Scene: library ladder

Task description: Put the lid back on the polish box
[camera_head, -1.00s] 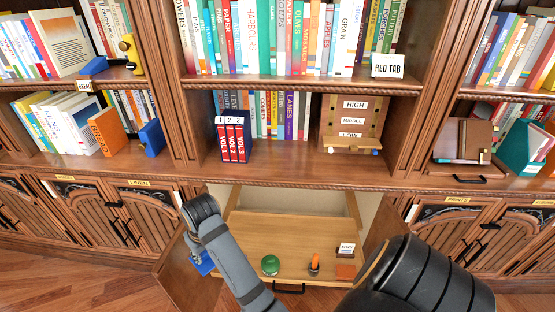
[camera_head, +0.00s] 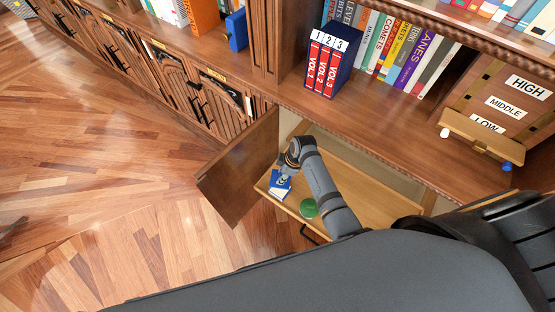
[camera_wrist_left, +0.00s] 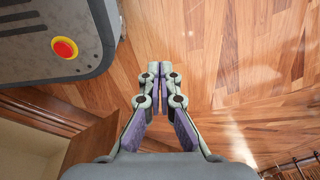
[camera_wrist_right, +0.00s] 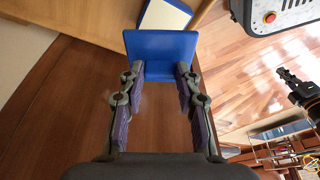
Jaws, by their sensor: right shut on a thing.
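My right gripper (camera_head: 286,175) is shut on a blue lid (camera_wrist_right: 160,45), with a finger at each side edge in the right wrist view. The lid looks like a flat blue plate. Just beyond it is the polish box (camera_wrist_right: 166,14), with a blue rim and a cream face, at the edge of the light wooden surface. In the head view lid and box overlap as one small blue and white patch, so I cannot tell whether they touch. My left gripper (camera_wrist_left: 160,70) is shut and empty above the wood floor in the left wrist view.
The pulled-out drawer (camera_head: 385,192) holds a green round tin (camera_head: 309,208). An open cabinet door (camera_head: 240,172) stands left of it. The shelf above carries the red-spined volumes (camera_head: 322,68) and a HIGH/MIDDLE/LOW board (camera_head: 495,95). Open floor (camera_head: 110,210) lies at left.

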